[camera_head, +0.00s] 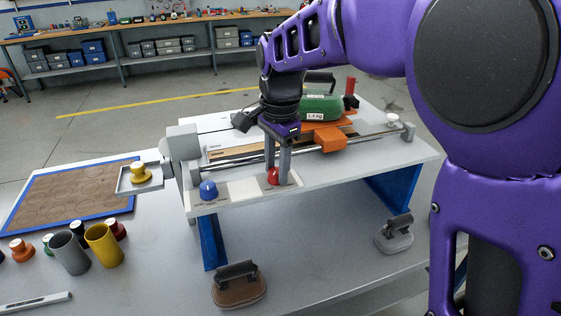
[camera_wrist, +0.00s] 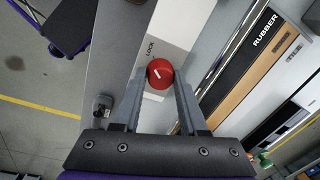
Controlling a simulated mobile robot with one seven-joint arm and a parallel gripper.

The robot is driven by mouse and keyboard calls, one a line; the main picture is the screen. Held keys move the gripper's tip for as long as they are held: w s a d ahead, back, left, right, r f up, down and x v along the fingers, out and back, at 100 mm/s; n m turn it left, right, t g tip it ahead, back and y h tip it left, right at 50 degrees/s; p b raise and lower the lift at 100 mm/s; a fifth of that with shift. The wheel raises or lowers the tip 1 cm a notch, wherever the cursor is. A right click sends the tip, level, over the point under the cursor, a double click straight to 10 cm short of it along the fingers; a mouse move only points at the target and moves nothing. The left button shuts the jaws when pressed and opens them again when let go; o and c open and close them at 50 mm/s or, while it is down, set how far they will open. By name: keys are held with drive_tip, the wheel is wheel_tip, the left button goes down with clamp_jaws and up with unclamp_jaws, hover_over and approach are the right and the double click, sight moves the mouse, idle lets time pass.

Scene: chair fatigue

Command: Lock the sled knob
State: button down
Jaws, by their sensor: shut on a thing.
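The red sled knob (camera_head: 273,176) sits on the white panel at the front edge of the bench rig. In the wrist view the red knob (camera_wrist: 160,73) has a white line on top, and the word LOCK is printed beside it. My gripper (camera_head: 278,172) reaches down from above, and its two fingers are shut on the red knob, one on each side. The orange sled (camera_head: 325,137) rides on the metal rails behind, carrying a green 1.5 kg weight (camera_head: 320,107). Part of the sled is hidden behind my arm.
A blue knob (camera_head: 208,190) stands left of the red one on the same panel. A small tray (camera_head: 140,177) with a yellow weight juts out left. Grey and yellow cups (camera_head: 103,245) stand at lower left. Two handled blocks (camera_head: 238,284) lie in front on the table.

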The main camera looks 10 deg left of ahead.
drive_tip(key=shift+m, duration=0.6)
drive_tip(key=shift+c, duration=2.2)
unclamp_jaws()
drive_tip(key=shift+r, duration=0.1)
wheel_tip(320, 180, up, 17)
drive_tip(key=s, duration=0.1)
drive_tip(key=shift+d+r, duration=0.15)
drive_tip(key=shift+d, duration=0.25)
